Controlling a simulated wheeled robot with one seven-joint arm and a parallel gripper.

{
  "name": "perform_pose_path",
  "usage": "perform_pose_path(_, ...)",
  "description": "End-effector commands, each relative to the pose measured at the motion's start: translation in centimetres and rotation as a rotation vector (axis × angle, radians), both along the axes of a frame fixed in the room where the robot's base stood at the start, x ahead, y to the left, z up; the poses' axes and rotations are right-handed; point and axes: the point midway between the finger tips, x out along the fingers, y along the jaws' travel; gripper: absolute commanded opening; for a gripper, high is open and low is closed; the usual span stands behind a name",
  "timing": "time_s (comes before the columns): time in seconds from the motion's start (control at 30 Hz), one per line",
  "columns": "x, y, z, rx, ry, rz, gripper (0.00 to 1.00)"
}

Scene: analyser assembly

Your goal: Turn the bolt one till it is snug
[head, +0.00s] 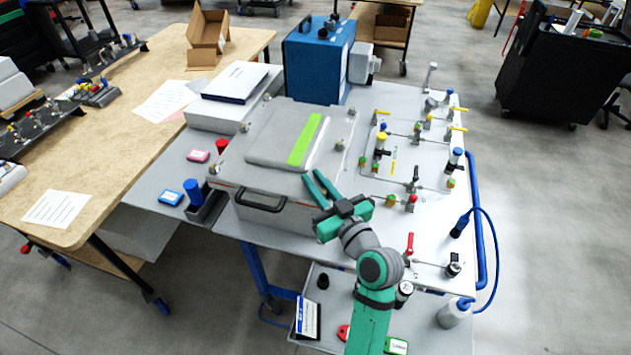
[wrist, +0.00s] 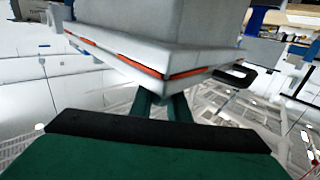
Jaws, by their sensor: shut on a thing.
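The grey analyser box (head: 262,215) has a lid (head: 250,120) with a green stripe, and small bolts at its edges, such as one at the front left (head: 213,169) and one at the right (head: 340,146). My gripper (head: 317,180) is at the lid's front right corner, its teal fingers close together on a bolt there. The fingers and lid corner hide that bolt; I cannot read its number or see its seating. In the wrist view my gripper (wrist: 165,108) reaches behind the box corner, below an orange seal strip (wrist: 188,72) under the lid's rim.
A black handle (head: 262,202) sticks out of the box front. A blue case (head: 315,62) stands behind the box. A panel with valves and fittings (head: 408,155) lies to the right. A lower tray (head: 330,285) is below.

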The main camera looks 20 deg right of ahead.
Motion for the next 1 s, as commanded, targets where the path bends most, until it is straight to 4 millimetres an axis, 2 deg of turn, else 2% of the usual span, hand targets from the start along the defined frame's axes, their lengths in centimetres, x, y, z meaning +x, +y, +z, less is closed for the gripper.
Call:
perform_pose_path(0.6, 0.1, -0.6, 0.0, 0.001, 0.001, -0.243, 0.0)
perform_pose_path(1.0, 0.1, -0.9, 0.1, 0.0, -0.001, -0.275, 0.0)
